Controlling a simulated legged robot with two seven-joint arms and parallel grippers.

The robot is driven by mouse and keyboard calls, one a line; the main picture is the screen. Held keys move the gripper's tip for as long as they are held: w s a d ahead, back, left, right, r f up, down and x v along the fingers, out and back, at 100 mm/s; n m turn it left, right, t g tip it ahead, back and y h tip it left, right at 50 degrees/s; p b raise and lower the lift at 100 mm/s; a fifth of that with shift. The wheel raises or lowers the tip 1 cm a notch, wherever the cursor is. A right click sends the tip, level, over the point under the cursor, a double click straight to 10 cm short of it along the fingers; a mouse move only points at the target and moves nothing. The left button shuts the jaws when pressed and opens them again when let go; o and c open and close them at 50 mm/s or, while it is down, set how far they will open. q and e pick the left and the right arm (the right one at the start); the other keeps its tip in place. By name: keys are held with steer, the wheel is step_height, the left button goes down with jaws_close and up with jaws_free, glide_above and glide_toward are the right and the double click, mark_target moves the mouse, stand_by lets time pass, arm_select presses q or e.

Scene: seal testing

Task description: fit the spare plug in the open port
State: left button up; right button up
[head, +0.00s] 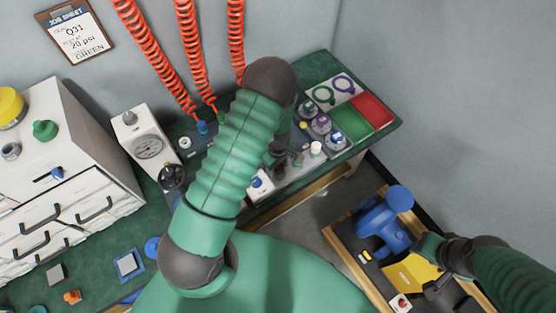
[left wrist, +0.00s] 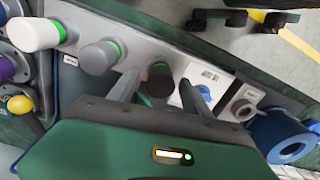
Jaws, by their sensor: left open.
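My left gripper (head: 286,158) is over the grey port panel (head: 292,179), partly hidden by my arm. In the left wrist view its two fingers (left wrist: 158,92) are apart, with a black plug (left wrist: 160,78) with a green ring between them. I cannot tell whether they touch it. A grey plug (left wrist: 97,57) and a white plug (left wrist: 36,34), also green-ringed, stand in the same row. A grey ring with a dark hole (left wrist: 243,109) looks like an open port. I cannot tell which plug is the spare. My right gripper (head: 436,249) is by a yellow box; its jaws are unclear.
A blue knob (left wrist: 203,92) lies between the black plug and the ringed hole. A large blue ring (left wrist: 290,149) sits at the panel's end. A gauge box (head: 146,140), red coiled hoses (head: 190,55) and a white drawer cabinet (head: 70,170) stand around. A blue device (head: 384,219) is at right.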

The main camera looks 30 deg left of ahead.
arm_select(q)
step_height(320, 180, up, 16)
steer(key=p, duration=0.1)
steer(key=shift+p, duration=0.3)
steer(key=shift+r, duration=0.1)
steer(key=s+d+r+m+t, duration=0.2)
steer(key=s+d+r+m, duration=0.6)
steer(key=m, duration=0.7)
steer(key=shift+s+r+t, duration=0.3)
steer(key=shift+s+r, duration=0.3)
steer(key=shift+r, duration=0.15)
steer(key=shift+s+d, duration=0.1)
steer(key=shift+d, duration=0.1)
